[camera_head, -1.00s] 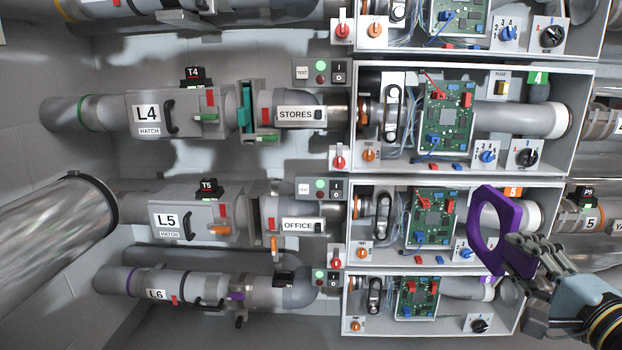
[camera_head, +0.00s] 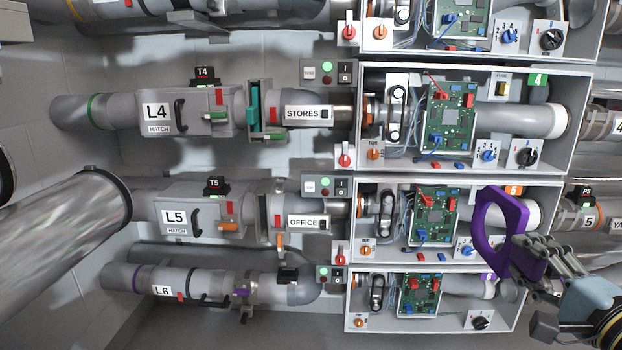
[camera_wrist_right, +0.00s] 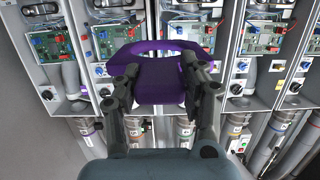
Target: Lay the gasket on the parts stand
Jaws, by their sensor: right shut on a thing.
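The purple gasket (camera_head: 488,232) is a flat ring with a wide tab, held up in front of the lower open boxes in the head view. My right gripper (camera_head: 522,258) is shut on its tab. In the right wrist view the gasket (camera_wrist_right: 163,84) lies between the two fingers of my right gripper (camera_wrist_right: 163,88), with the ring part beyond the fingertips. My left gripper is out of view. I see no parts stand that I can make out in either view.
Open grey boxes with circuit boards (camera_head: 448,116) and knobs fill the wall behind the gasket. Labelled pipes, such as the L4 hatch section (camera_head: 187,112), run to the left. A large metal tube (camera_head: 65,235) stands out at the left. Grey wall shows at far left.

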